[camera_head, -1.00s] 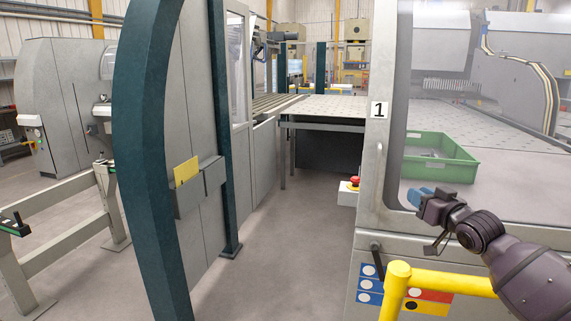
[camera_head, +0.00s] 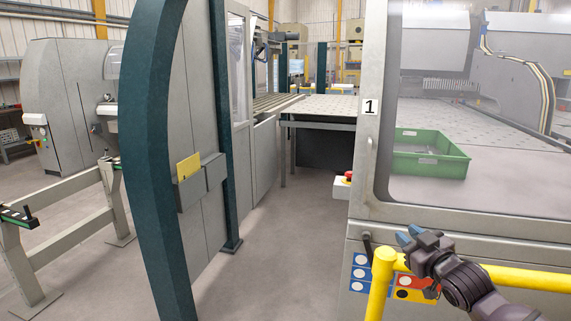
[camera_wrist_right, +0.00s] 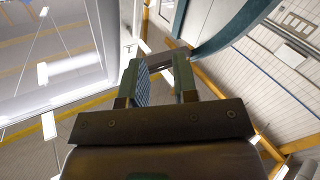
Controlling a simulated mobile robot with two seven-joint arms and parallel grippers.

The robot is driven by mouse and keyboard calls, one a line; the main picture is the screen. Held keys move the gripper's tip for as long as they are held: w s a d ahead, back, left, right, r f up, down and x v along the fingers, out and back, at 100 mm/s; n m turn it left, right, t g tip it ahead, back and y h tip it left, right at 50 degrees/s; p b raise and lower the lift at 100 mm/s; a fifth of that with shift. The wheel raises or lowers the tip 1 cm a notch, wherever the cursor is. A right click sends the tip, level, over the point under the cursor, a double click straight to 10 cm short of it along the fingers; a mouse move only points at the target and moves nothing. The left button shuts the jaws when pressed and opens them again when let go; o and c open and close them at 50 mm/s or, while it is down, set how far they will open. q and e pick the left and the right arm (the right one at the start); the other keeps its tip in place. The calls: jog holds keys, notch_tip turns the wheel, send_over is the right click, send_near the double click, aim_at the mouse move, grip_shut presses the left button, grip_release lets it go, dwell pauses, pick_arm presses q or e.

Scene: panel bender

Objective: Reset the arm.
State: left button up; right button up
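My right gripper (camera_head: 409,235) is at the lower right of the head view, with its blue-tipped fingers pointing up and left. It is in front of the machine's lower front panel, just above the yellow rail in the picture. In the right wrist view, the two fingers of the right gripper (camera_wrist_right: 156,78) stand apart with nothing held between them. My left gripper is not in view.
A yellow rail (camera_head: 520,279) runs close to my right arm. Behind the machine's window lies a green crate (camera_head: 430,167). A red button (camera_head: 347,177) sits on the machine's left side. Clear floor (camera_head: 290,240) lies between the machine and the teal-framed cabinet (camera_head: 150,150).

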jog(key=s+a+f+m+g+h, duration=0.1)
jog(key=s+f+m+g+h, duration=0.4)
jog(key=s+f, duration=2.4)
jog(key=s, duration=0.4)
jog(key=shift+s+f+m+g, duration=0.35)
jog(key=shift+m+g, duration=0.05)
jog(key=shift+w, duration=0.1)
